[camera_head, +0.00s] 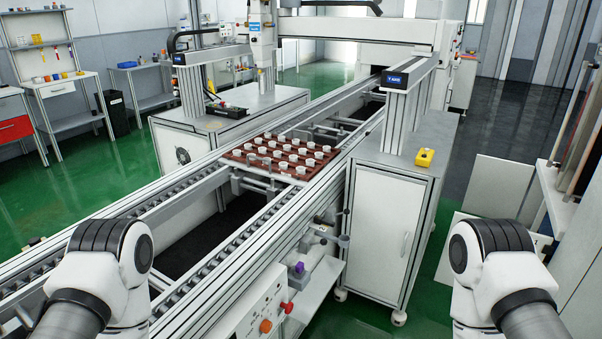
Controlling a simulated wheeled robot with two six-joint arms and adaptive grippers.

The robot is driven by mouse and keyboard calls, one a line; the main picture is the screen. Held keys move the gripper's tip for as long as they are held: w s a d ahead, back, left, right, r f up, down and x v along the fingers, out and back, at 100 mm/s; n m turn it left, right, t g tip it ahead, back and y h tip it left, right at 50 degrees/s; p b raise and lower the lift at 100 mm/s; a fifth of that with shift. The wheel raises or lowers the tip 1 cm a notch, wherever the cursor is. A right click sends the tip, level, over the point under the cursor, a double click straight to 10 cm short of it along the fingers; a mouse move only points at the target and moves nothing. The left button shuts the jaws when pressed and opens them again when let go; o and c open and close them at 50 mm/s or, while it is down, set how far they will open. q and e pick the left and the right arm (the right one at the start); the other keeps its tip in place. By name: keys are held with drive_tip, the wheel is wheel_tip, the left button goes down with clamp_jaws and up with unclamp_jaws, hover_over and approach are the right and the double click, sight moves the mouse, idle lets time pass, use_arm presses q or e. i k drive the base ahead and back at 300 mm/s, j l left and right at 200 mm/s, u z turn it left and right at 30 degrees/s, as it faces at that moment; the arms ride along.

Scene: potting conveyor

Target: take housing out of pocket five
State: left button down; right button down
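A reddish-brown tray (236,157) sits across the conveyor (212,183) near the middle of the head view. Several small white round housings (300,170) stand in its pockets in rows. The pocket numbers cannot be read, so I cannot tell which one is pocket five. My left arm comes in at the lower left and my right arm at the lower right, both well short of the tray. Neither gripper shows in the view.
A white cabinet (380,235) stands right of the conveyor, with a yellow box (425,157) on top. A gantry (262,50) spans the line behind the tray. Orange and red buttons (265,326) are on the near panel.

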sight(301, 171)
drive_tip(key=i+l+z, duration=0.2)
drive_tip(key=i+l, duration=0.45)
drive_tip(key=i, duration=0.15)
